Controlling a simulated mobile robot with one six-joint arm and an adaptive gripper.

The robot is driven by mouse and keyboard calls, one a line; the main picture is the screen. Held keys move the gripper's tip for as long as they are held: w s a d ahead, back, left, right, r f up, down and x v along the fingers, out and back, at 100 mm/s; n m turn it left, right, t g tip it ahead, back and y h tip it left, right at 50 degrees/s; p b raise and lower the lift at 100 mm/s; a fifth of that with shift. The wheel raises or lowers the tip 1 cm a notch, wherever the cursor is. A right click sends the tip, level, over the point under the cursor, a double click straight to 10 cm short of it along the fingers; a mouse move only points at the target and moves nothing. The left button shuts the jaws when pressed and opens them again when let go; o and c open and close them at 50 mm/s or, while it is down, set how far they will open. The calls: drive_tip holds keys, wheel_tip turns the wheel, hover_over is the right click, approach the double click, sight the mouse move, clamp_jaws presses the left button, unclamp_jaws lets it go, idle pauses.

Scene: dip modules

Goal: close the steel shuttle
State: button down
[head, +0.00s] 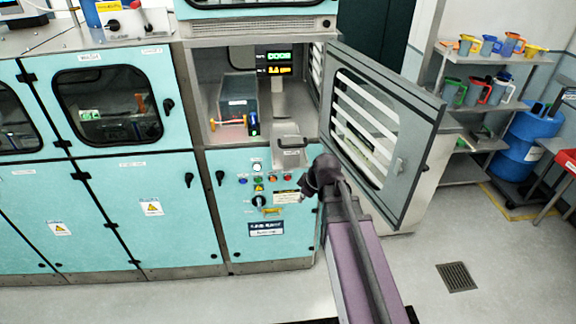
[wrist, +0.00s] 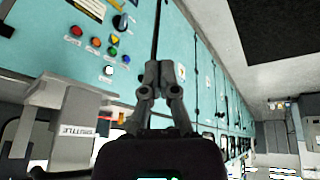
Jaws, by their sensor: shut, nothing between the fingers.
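The steel shuttle (head: 289,142) is a grey metal piece with a small label. In the head view it stands at the front lip of the open cabinet bay, jutting out over the teal front panel. In the wrist view the labelled shuttle (wrist: 78,108) shows at the left, upside down, with a flat plate beside it. My gripper (wrist: 160,70) is shut and empty in the wrist view, beside the shuttle with a gap between them. In the head view my wrist sits just below and right of the shuttle; the fingers are mostly hidden there.
The bay door (head: 410,180) with its slatted window stands open to the right, close to my arm. Coloured buttons (head: 258,178) are on the panel below the bay. A grey box (head: 238,97) and a blue bottle (head: 253,124) stand inside. Floor to the left front is clear.

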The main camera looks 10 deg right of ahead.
drive_tip(key=w+d+r+n+t+y+p, duration=0.1)
drive_tip(key=w+r+n+t+p, duration=0.1)
drive_tip(key=w+r+n, duration=0.3)
drive_tip(key=shift+w+r+n+p, duration=0.3)
drive_tip(key=shift+w+r+p, duration=0.4)
drive_tip(key=shift+w, duration=0.1)
drive_tip(key=shift+f, duration=0.15)
drive_tip(key=w+a+f+b, duration=0.3)
drive_tip(key=w+f+b, duration=0.4)
drive_tip(key=w+b, duration=0.1)
drive_tip(key=shift+w+f, duration=0.4)
drive_tip(key=shift+w, duration=0.05)
drive_tip(key=shift+a, duration=0.1)
idle(0.4)
